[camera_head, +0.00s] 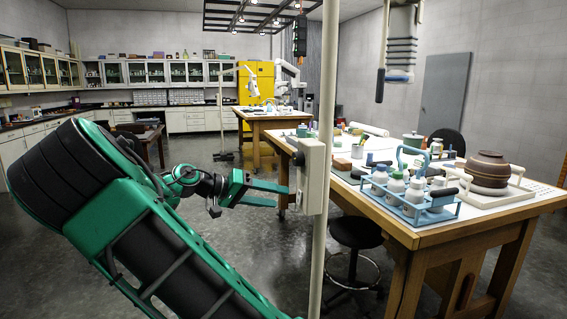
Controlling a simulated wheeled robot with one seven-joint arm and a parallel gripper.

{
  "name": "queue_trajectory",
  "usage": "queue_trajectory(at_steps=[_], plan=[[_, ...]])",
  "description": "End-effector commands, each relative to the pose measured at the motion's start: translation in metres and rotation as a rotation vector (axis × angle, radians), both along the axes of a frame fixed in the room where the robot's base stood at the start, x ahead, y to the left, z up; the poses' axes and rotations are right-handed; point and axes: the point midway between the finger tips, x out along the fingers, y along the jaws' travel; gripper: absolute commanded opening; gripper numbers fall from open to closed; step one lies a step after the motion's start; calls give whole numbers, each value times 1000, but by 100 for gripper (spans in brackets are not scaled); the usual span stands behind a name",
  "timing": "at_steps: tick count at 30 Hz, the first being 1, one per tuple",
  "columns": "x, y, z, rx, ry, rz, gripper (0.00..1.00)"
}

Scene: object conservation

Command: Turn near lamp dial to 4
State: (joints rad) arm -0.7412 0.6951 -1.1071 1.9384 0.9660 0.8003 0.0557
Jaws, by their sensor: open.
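A cream control box (315,178) is fixed to a pale upright pole (325,90) in the middle of the view. Its left face is seen at a steep angle. A dark knob (298,159) shows near its upper part and a paler round part (299,196) lower down. I cannot read any numbers or tell the dial setting. My gripper (282,198) is open, with its two fingers pointing right toward the lower part of the box's left face. The fingertips are very close to the box. I cannot tell whether they touch it.
A wooden workbench (440,236) with a blue bottle rack (408,196) and a brown pot (487,169) stands right of the pole. A black stool (356,233) is below it. Open floor (240,240) lies behind my arm.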

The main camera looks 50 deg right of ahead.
Motion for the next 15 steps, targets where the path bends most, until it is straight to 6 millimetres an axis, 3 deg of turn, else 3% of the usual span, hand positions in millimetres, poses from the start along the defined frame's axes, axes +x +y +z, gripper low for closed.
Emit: queue_trajectory(at_steps=[3,6,11,15], plan=[[11,24,48,-190,-45,-32,52],[15,44,78,-308,-88,-52,52],[18,66,105,-413,-134,-64,52],[15,67,112,-436,-145,-69,52]])
